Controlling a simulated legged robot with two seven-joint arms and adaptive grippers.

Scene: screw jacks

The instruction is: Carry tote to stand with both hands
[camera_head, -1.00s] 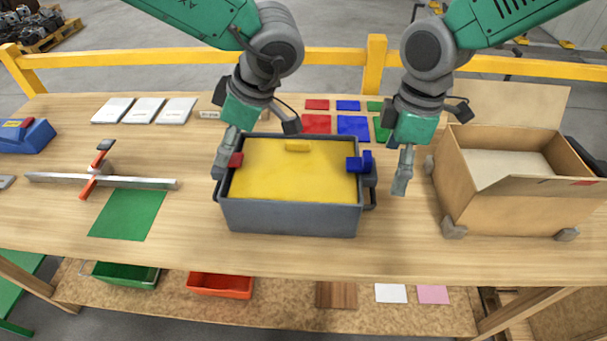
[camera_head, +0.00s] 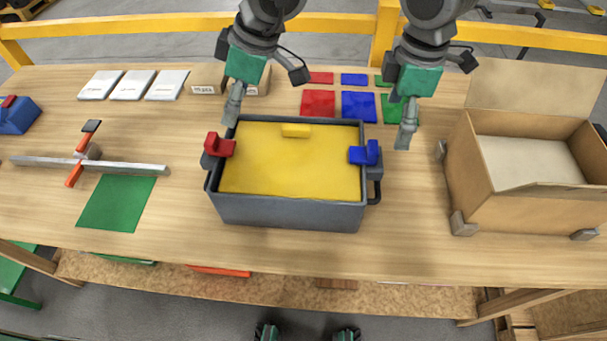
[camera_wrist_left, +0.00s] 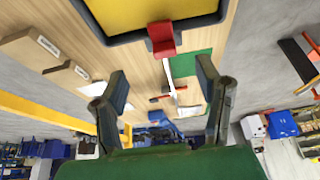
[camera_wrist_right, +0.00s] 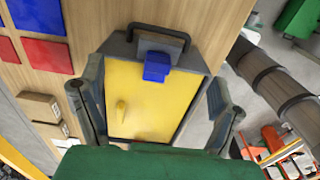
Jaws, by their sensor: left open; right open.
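The grey tote (camera_head: 290,213) with a yellow inside stands upright on the wooden table. A red block (camera_head: 218,145) sits at its left end and a blue block (camera_head: 365,153) at its right end, with a handle beside it. My left gripper (camera_head: 233,104) is open by the tote's back left corner, and the red block (camera_wrist_left: 161,38) shows beyond its fingers in the left wrist view. My right gripper (camera_head: 406,125) is open and empty behind and right of the tote, whose blue block (camera_wrist_right: 156,66) shows between its fingers in the right wrist view. I cannot pick out a stand.
An open cardboard box (camera_head: 530,210) stands right of the tote, with grey blocks at its base corners. A bar with orange-handled clamps (camera_head: 90,165) and a green sheet (camera_head: 116,203) lie left. Coloured squares (camera_head: 358,106) lie behind the tote. The table's front strip is clear.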

